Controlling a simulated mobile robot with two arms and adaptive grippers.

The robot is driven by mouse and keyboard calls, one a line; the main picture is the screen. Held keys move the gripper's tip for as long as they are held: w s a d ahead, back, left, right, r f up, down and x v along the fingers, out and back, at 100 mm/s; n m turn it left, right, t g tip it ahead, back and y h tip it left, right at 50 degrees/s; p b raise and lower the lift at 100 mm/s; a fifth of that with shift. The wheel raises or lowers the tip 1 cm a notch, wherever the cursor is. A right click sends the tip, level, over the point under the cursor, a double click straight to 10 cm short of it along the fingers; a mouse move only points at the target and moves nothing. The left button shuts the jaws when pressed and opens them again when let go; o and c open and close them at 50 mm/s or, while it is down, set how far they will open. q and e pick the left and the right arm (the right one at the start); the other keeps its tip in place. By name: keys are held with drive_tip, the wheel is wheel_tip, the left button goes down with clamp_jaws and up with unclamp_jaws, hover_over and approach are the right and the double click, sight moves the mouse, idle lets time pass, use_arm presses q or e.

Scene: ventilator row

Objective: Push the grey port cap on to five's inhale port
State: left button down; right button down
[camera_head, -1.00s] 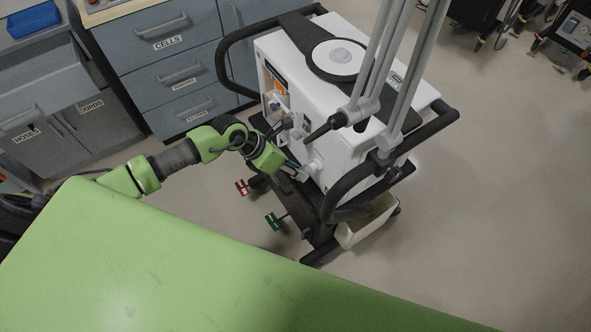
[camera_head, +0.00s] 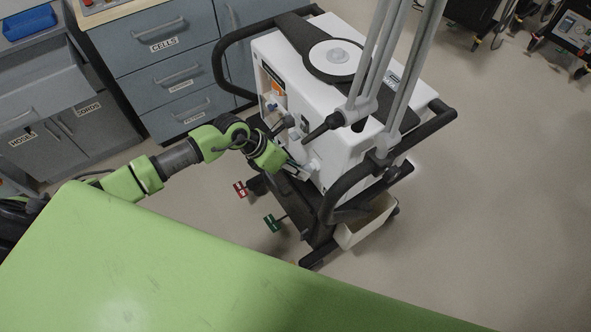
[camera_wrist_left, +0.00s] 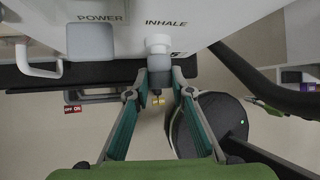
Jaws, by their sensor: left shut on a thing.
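The ventilator (camera_head: 330,110) is a white box on a cart. In the left wrist view its front face (camera_wrist_left: 225,18) carries the words POWER and INHALE and a 5. The white inhale port (camera_wrist_left: 158,42) sticks out under the word INHALE. My left gripper (camera_wrist_left: 159,82) is shut on the grey port cap (camera_wrist_left: 159,65), with one finger on each side. The cap is in line with the port and appears to meet its end; how far it is seated I cannot tell. In the head view my left gripper (camera_head: 290,168) is at the ventilator's front, its fingertips small. My right gripper is not in view.
A grey power block (camera_wrist_left: 90,42) and a white handle (camera_wrist_left: 38,62) are left of the port. Black cart rails (camera_head: 350,190) flank the ventilator.

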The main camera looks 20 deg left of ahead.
use_arm(q)
drive_tip(key=shift+w+d, duration=0.45)
drive_tip(key=shift+w, duration=0.1)
drive_tip(key=shift+w+d+r+b, duration=0.1)
drive_tip(key=shift+w+r+b, duration=0.05)
drive_tip(key=shift+b, duration=0.15)
idle(0.6)
drive_tip(key=c, duration=1.8)
unclamp_jaws()
drive_tip(key=shift+o, duration=0.5)
drive_tip(key=v, duration=1.1)
drive_tip(key=shift+a+r, duration=0.25)
drive_tip(key=shift+r, duration=0.05)
